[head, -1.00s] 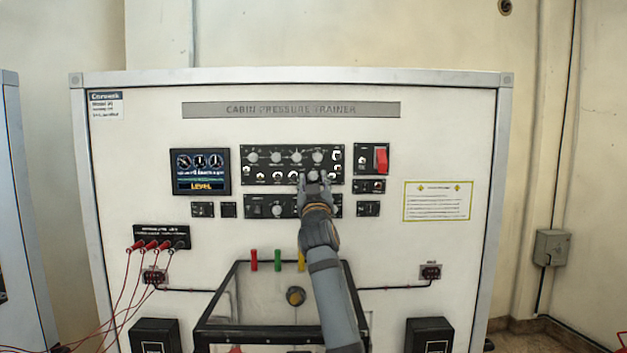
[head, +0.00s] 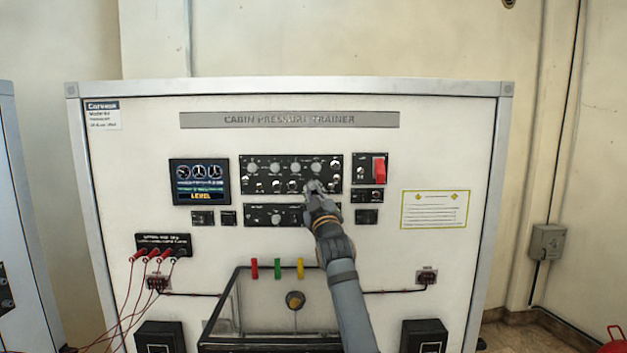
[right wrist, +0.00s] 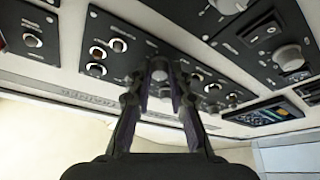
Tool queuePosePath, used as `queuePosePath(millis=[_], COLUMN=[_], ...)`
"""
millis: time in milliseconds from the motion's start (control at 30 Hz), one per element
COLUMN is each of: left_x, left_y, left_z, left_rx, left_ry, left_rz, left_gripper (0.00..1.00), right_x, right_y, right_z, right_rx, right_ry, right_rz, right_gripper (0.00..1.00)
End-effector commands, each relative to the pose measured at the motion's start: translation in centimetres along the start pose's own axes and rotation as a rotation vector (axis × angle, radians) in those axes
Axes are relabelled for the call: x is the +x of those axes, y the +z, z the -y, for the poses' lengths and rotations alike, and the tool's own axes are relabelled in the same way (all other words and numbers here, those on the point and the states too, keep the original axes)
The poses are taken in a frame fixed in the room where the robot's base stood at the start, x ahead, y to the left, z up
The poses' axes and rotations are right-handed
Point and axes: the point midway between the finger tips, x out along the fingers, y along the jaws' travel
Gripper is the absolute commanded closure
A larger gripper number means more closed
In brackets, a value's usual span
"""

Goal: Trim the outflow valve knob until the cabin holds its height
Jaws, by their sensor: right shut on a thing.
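My right gripper (head: 314,188) is at the lower right part of the upper black control panel (head: 248,160) on the trainer's front. It is shut on a small knob, which the fingers mostly cover in the head view. In the right wrist view, the fingers (right wrist: 160,76) meet around a grey knob at the panel face; its label is not readable. The screen (head: 200,181) left of the panel shows three round dials and the yellow word LEVEL; the dial readings are too small to tell. My left gripper is not in view.
Several other knobs and switches crowd close around the fingers. A lower panel with a round knob (head: 276,217) sits just below. A red guarded switch (head: 380,169) is to the right. Red cables (head: 128,300) hang at the left, clear of my right arm.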

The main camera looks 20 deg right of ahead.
Motion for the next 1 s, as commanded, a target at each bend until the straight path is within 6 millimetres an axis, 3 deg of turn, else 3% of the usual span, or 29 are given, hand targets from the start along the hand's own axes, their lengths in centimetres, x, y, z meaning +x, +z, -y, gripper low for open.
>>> queuePosePath(millis=[367, 400, 533, 867, 1000], left_x=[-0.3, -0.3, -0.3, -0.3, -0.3], left_y=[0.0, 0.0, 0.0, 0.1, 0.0], left_z=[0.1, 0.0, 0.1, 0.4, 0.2], left_rx=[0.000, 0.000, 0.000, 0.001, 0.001], left_ry=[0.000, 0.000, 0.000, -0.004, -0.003], left_rz=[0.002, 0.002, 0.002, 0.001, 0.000], left_gripper=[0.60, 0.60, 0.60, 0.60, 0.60], right_x=[-0.1, -0.1, -0.1, -0.3, -2.1], right_y=[-0.1, -0.1, -0.1, -0.1, 0.1], right_z=[-0.1, -0.1, -0.1, -0.1, 0.0], right_rx=[-0.025, -0.025, -0.025, -0.025, -0.025], right_ry=[-0.006, -0.006, -0.007, -0.007, -0.008], right_rz=[-0.007, -0.006, -0.006, -0.005, -0.004], right_gripper=[1.00, 0.76, 0.59, 0.59, 0.59])
